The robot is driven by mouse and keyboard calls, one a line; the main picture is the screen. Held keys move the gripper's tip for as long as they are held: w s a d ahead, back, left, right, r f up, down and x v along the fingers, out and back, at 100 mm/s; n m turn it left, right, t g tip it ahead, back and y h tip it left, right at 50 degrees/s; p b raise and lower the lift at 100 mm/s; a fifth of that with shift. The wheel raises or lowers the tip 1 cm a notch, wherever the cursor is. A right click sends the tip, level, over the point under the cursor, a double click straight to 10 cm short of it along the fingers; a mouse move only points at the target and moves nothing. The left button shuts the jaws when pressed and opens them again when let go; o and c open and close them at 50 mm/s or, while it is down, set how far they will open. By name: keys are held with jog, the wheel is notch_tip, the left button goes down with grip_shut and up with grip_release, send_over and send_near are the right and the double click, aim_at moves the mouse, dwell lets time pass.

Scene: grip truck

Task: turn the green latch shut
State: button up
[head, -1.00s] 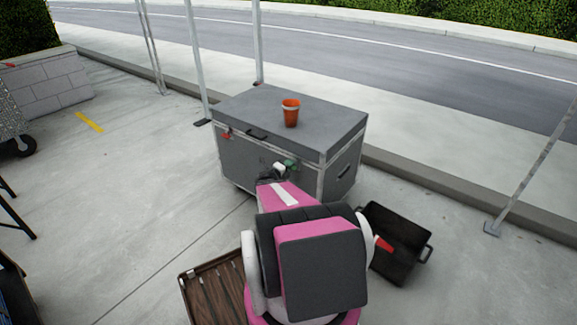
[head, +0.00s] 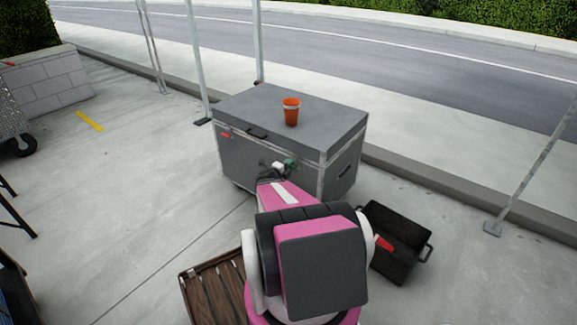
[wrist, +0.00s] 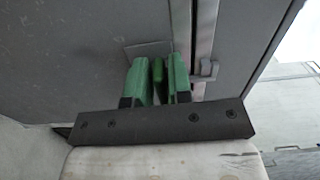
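The grey case (head: 235,160) stands closed on the pavement. The green latch (head: 290,164) is on its front, near the right corner; its exact turn is hard to make out. My gripper (wrist: 159,72) is at the case front, with green fingers on both sides of a narrow green piece (wrist: 158,76) that looks like the latch. The gaps beside that piece are very small, and I cannot tell whether the fingers press on it.
A red latch (head: 226,135) is at the front left of the case. An orange cup (head: 291,113) stands on the lid. An open black crate (head: 400,255) is on the ground at right, and a brown slatted box (head: 212,295) at lower left.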

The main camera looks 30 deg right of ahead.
jog(key=shift+o, duration=0.9)
jog(key=shift+a, duration=0.1)
jog(key=v, duration=1)
jog(key=shift+s+a, duration=0.15)
jog(key=shift+a, duration=0.2)
jog(key=s+a+r+n+g+y, duration=0.2)
jog(key=a+n+y, duration=0.3)
jog(key=a+n, duration=0.3)
jog(key=s+a+r+n+g+y, duration=0.2)
jog(key=a+n+y, duration=0.4)
jog(key=a+n, duration=0.3)
jog(key=s+a+r+n+g+y, duration=0.3)
jog(key=a+n, duration=0.5)
jog(key=n, duration=0.6)
jog(key=s+y, duration=0.1)
jog(key=y, duration=0.1)
jog(key=shift+s+a+r+y, duration=0.2)
jog(key=shift+a+r+y, duration=0.05)
jog(key=shift+r+y, duration=0.1)
